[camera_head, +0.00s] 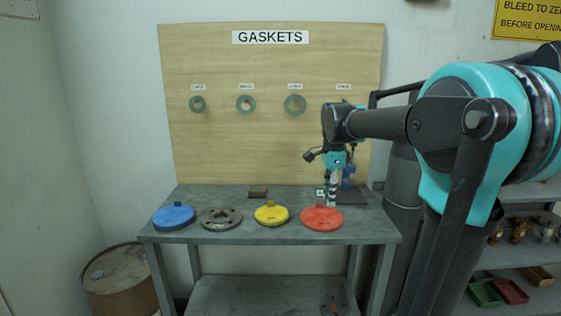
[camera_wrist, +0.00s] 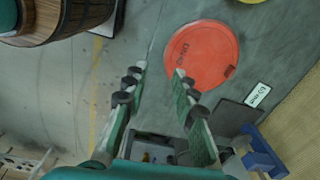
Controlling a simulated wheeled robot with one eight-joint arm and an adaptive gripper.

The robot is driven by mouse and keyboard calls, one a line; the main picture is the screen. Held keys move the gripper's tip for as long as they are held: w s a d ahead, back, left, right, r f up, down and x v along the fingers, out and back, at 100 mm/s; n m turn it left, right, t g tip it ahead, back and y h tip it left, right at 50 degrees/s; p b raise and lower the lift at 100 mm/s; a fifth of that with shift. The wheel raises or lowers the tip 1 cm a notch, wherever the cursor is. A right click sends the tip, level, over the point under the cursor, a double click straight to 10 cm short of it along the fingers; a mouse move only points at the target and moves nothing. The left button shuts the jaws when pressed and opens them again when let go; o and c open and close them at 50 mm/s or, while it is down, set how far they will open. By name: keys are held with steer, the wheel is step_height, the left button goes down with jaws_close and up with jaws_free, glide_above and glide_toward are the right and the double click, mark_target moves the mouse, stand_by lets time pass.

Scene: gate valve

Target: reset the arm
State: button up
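My gripper (camera_head: 332,203) hangs pointing down at the right end of the grey workbench, behind and a little right of the red disc (camera_head: 321,219). In the wrist view my gripper (camera_wrist: 160,70) has its two fingers apart, with nothing between them. The red disc (camera_wrist: 202,57) lies just beyond the fingertips there. My arm reaches in from the right in the head view, bent at the elbow, and hides part of the wall and board edge.
The bench (camera_head: 268,237) also holds a blue disc (camera_head: 174,217), a dark flange (camera_head: 221,219) and a yellow disc (camera_head: 271,215). A gasket board (camera_head: 220,150) stands behind. A blue fixture (camera_wrist: 262,150) is near my gripper. A drum (camera_head: 120,275) stands left.

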steer(key=s+d+f+n+t, duration=0.2)
steer(key=s+f+n, duration=0.6)
steer(key=f, duration=0.3)
steer(key=s+d+f+n+t, duration=0.1)
steer(key=s+f+n+t, duration=0.1)
steer(key=s+f+n, duration=0.6)
steer(key=s+f, duration=0.3)
steer(key=shift+d+f+n, duration=0.3)
steer(key=shift+d+n, duration=0.1)
